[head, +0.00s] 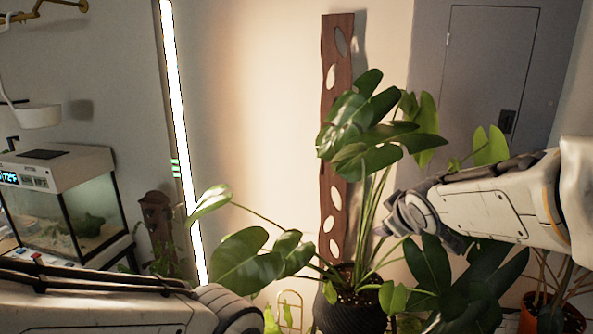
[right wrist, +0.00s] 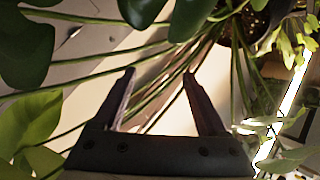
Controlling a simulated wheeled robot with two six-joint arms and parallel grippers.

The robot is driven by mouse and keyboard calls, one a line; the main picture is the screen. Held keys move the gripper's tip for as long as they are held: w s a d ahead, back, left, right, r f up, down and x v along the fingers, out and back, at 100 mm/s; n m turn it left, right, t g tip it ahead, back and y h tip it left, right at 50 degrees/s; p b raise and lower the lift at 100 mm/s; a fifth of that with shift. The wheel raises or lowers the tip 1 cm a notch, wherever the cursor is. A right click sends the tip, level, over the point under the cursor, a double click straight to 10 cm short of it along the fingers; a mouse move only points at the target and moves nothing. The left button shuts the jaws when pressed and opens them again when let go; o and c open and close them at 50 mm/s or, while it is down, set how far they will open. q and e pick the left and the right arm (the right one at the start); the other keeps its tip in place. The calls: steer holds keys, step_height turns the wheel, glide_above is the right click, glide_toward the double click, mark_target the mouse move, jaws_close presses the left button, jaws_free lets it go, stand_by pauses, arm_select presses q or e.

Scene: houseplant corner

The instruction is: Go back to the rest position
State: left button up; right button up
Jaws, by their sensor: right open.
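My right arm comes in from the right in the head view. Its gripper (head: 388,222) is beside the stems of a large potted monstera (head: 372,155). In the right wrist view the right gripper (right wrist: 158,74) has its two fingers apart. Several green stems cross behind and around the fingers, and I cannot tell whether any touch them. Nothing is visibly clamped. My left arm lies low at the bottom left of the head view. Its gripper is out of the picture.
The monstera's dark ribbed pot (head: 350,316) stands at bottom centre, before a wooden plank (head: 334,195). A lit tube (head: 181,130) rises at left, near a glass terrarium (head: 75,215). An orange pot (head: 548,318) is at lower right. Leaves crowd my right arm.

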steer(key=s+a+f+g+y, duration=0.2)
steer(key=s+a+f+g, duration=0.1)
steer(key=s+a+f, duration=0.5)
steer(key=s+a+f+g, duration=0.2)
steer(key=s, duration=0.6)
steer(key=s+a+f+g, duration=0.2)
steer(key=s+a+g, duration=0.1)
steer(key=s, duration=0.4)
steer(key=s+a+f+g, duration=0.2)
steer(key=s, duration=0.6)
steer(key=shift+s+a+f+m+g, duration=0.2)
steer(key=shift+s+m+g, duration=0.1)
steer(key=shift+g, duration=0.1)
